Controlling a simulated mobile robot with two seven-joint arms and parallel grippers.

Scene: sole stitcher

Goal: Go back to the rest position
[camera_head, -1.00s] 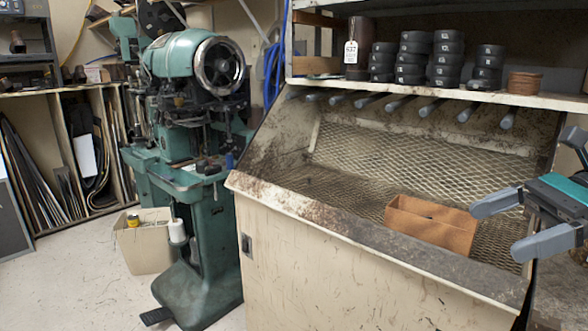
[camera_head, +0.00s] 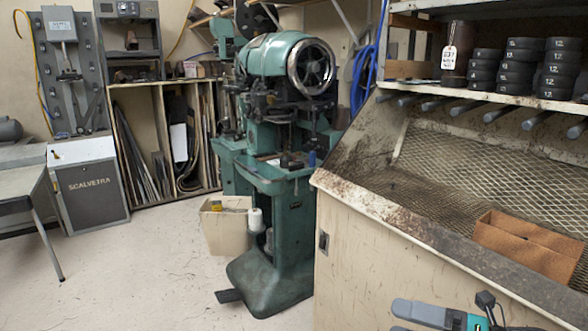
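My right gripper (camera_head: 398,319) is at the bottom edge, right of the middle, in front of the cream cabinet's front panel. Its grey fingers are apart with nothing seen between them; the lower finger is mostly cut off by the frame. My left gripper is not in view. The brown open box (camera_head: 529,246) sits on the mesh tray of the bench, well above and to the right of my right gripper in the picture, not touching it.
The cream bench (camera_head: 370,265) with a mesh tray (camera_head: 455,170) fills the right side. The green stitching machine (camera_head: 285,190) stands left of it, a bin (camera_head: 227,230) beside it. A grey SCALVETRA cabinet (camera_head: 92,195) and a table (camera_head: 20,183) are at left. The floor (camera_head: 130,280) between is clear.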

